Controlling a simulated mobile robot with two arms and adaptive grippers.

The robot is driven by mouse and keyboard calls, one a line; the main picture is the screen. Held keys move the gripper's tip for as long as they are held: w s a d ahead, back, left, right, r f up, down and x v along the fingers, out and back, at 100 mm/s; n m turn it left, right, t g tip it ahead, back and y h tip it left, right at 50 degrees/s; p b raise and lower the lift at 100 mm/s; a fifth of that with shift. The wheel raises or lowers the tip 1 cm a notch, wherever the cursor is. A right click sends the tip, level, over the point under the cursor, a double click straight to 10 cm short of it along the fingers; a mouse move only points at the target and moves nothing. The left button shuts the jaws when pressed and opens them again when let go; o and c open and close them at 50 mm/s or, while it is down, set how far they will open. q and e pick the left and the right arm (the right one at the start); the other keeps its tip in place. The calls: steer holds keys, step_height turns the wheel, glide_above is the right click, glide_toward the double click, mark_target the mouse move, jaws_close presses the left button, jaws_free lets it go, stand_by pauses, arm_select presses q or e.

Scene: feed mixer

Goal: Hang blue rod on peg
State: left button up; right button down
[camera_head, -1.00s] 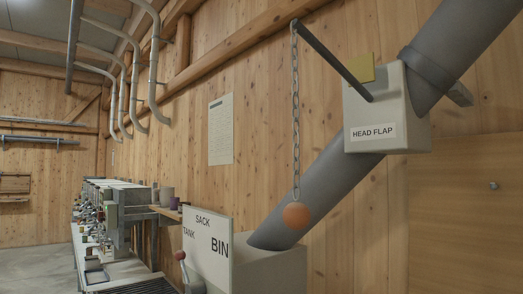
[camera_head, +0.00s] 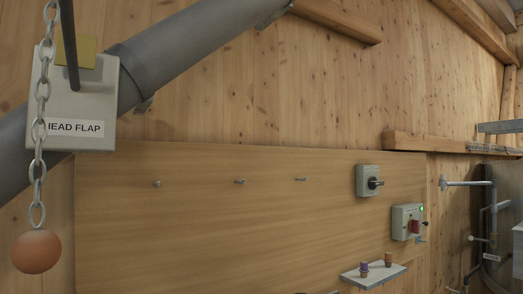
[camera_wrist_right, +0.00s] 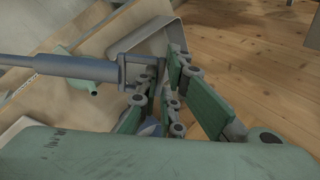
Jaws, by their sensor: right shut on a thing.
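In the head view, a wide wooden board (camera_head: 230,235) on the wall carries a row of three small metal pegs: a left peg (camera_head: 157,183), a middle peg (camera_head: 239,181) and a right peg (camera_head: 301,179). All three look bare. In the right wrist view, my right gripper (camera_wrist_right: 168,105) has green-padded fingers closed together. My left gripper is out of view.
A grey pipe with the HEAD FLAP box (camera_head: 75,105) and a chain with an orange ball (camera_head: 36,251) are at the left. A switch box (camera_head: 368,181), a control box with green light (camera_head: 407,222) and a small shelf (camera_head: 372,276) are at the right.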

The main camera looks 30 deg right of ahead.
step_height(320, 180, up, 26)
steer(key=s+m+t+y+p, duration=0.1)
steer(key=s+m+t+y, duration=0.25)
steer(key=t, duration=0.25)
steer(key=s+r+n+t+y+p, duration=0.1)
steer(key=s+r+y, duration=0.1)
steer(key=s+r, duration=0.55)
steer(key=s+r+n+t+y, duration=0.15)
steer(key=s+r, duration=0.35)
steer(key=r, duration=0.5)
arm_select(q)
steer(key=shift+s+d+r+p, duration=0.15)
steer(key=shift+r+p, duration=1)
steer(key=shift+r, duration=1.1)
arm_select(e)
steer(key=w+m, duration=0.1)
steer(key=w, duration=1.6)
steer(key=shift+w+a, duration=0.3)
steer(key=shift+w, duration=0.1)
steer(key=shift+r, duration=0.1)
